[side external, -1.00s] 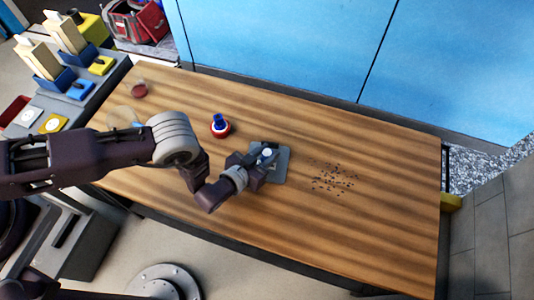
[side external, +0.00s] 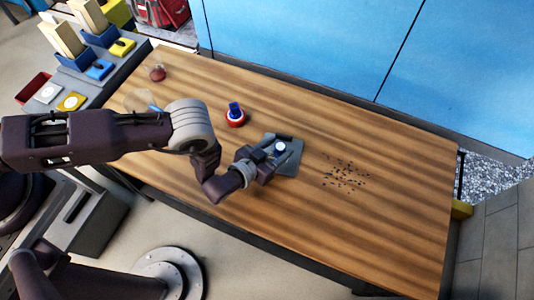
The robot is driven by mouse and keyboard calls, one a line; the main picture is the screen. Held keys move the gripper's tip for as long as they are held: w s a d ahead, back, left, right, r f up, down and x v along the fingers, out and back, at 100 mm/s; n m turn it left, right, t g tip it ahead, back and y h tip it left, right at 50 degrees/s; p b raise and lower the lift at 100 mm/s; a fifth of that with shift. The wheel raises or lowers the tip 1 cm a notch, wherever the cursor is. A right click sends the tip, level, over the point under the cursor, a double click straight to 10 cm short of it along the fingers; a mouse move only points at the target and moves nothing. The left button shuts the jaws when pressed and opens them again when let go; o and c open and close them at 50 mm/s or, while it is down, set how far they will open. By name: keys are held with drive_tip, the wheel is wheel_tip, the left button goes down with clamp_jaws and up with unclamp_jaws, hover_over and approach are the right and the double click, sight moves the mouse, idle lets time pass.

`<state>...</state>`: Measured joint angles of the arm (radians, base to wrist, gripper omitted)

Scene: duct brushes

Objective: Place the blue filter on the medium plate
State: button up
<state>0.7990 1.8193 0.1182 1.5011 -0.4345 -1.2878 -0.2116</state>
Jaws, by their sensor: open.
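A grey square plate (side external: 291,167) lies on the wooden table near its middle. A small round piece with a white top and some blue at its edge (side external: 280,147) is on or just above this plate. My gripper (side external: 270,150) is open, low over the plate's left part, with its fingers close beside that piece. I cannot tell whether they touch it. A blue upright piece (side external: 235,108) stands on a round red and white base (side external: 236,121), behind and left of the plate. Which piece is the blue filter is not certain at this size.
Dark crumbs (side external: 345,175) lie scattered right of the plate. A small red-bottomed glass item (side external: 157,73) and a clear round item (side external: 138,100) stand at the table's left. A grey side bench holds blue and yellow blocks (side external: 98,69).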

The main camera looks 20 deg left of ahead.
drive_tip(key=v, duration=1)
drive_tip(key=shift+s+r, duration=0.2)
drive_tip(key=shift+s, duration=0.15)
drive_tip(key=w+a+r+n+g+y, duration=0.15)
drive_tip(key=w+r, duration=0.45)
drive_tip(key=r, duration=0.7)
drive_tip(key=w+a+r+n+g, duration=0.15)
drive_tip(key=w+r, duration=0.45)
drive_tip(key=r, duration=0.7)
drive_tip(key=s+a+r+g, duration=0.1)
drive_tip(key=s+a+r, duration=0.4)
drive_tip(key=r, duration=0.3)
drive_tip(key=s+a+r+g, duration=0.1)
drive_tip(key=s+a+r, duration=0.45)
drive_tip(key=r, duration=0.25)
drive_tip(key=s+a+r+g+y, duration=0.1)
drive_tip(key=s+a, duration=0.3)
drive_tip(key=s, duration=0.6)
drive_tip(key=s+a+r+g+y, duration=0.1)
drive_tip(key=s+a, duration=0.4)
drive_tip(key=s, duration=0.5)
drive_tip(key=shift+a+r+y, duration=0.3)
drive_tip(key=shift+y, duration=0.05)
